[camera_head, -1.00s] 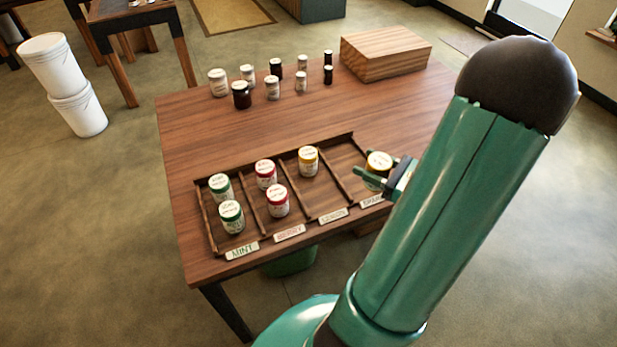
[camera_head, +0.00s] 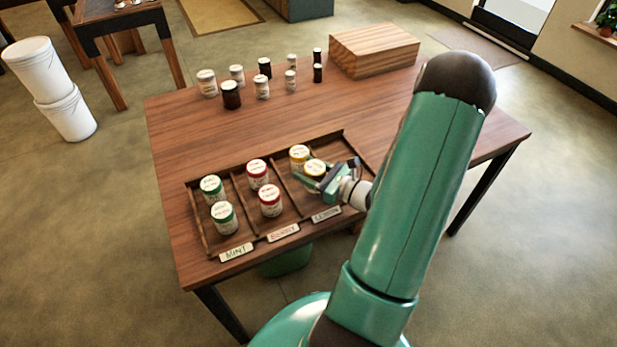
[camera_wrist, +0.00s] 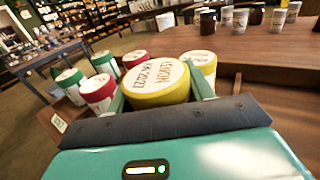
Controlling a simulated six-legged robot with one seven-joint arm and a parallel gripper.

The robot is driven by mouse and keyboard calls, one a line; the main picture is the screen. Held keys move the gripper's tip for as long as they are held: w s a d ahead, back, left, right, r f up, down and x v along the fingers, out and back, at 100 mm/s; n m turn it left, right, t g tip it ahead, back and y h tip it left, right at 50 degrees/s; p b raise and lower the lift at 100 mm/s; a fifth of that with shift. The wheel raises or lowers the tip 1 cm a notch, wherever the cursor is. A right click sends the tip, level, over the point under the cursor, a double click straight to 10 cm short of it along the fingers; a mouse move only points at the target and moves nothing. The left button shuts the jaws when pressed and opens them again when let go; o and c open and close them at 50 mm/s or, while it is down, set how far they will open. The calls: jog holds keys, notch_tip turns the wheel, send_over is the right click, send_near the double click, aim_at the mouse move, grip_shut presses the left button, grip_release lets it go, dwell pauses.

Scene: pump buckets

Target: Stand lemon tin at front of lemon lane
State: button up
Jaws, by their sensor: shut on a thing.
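The lemon tin (camera_head: 315,167), with a yellow-rimmed white lid, is in my gripper (camera_head: 322,180), which is shut on it. In the wrist view the same tin (camera_wrist: 155,82) sits upright between the fingers. It is at the lemon lane, just in front of another yellow-lidded tin (camera_head: 299,157); that tin shows behind it in the wrist view (camera_wrist: 199,62). The lemon label (camera_head: 326,214) marks the lane's front edge. Whether the held tin touches the tray floor cannot be told, as my gripper hides its lower part.
Red-lidded tins (camera_head: 269,200) fill the lane to the left, green-lidded tins (camera_head: 223,216) the lane beyond. Low dividers separate the lanes of the wooden tray (camera_head: 199,231). Jars (camera_head: 231,95) and a wooden box (camera_head: 375,49) stand at the back. The middle of the table is clear.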

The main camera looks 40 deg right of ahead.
jog(key=shift+w+f, duration=0.15)
jog(key=shift+f, duration=1.5)
jog(key=shift+a, duration=0.1)
jog(key=o, duration=1)
jog(key=shift+f, duration=0.1)
jog(key=v, duration=1.2)
